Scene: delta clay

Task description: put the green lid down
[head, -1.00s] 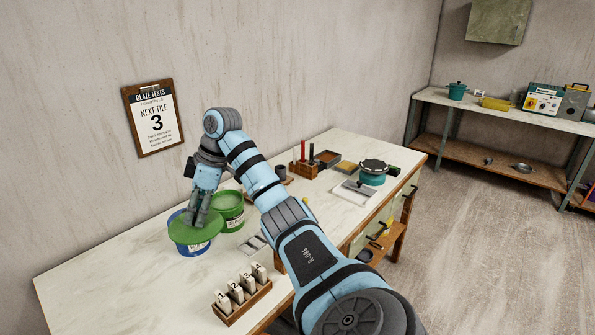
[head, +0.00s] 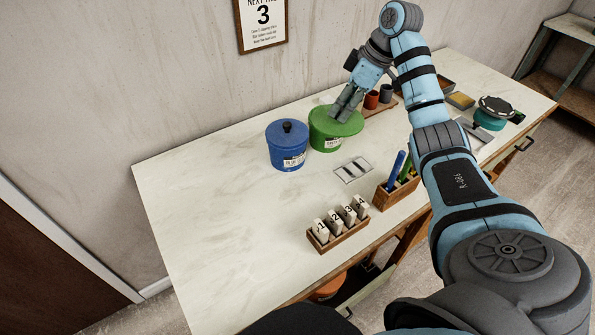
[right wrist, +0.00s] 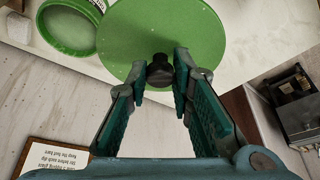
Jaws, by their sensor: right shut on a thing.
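The green lid (head: 326,116) is a round disc with a black knob, and my right gripper (head: 342,114) is shut on this knob. In the head view the lid lines up with the top of the labelled green tub (head: 327,143); whether it touches the rim I cannot tell. The right wrist view shows the lid (right wrist: 165,35) closer up, its knob between the fingers (right wrist: 160,75). There an open green tub (right wrist: 68,28) shows beside the lid, apart from it. My left gripper is not in view.
A blue lidded tub (head: 287,150) stands just left of the green one. A rack of numbered tiles (head: 338,238), a wooden tool box (head: 397,195) and a teal pot (head: 491,116) are also on the table (head: 215,205). The table's left part is clear.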

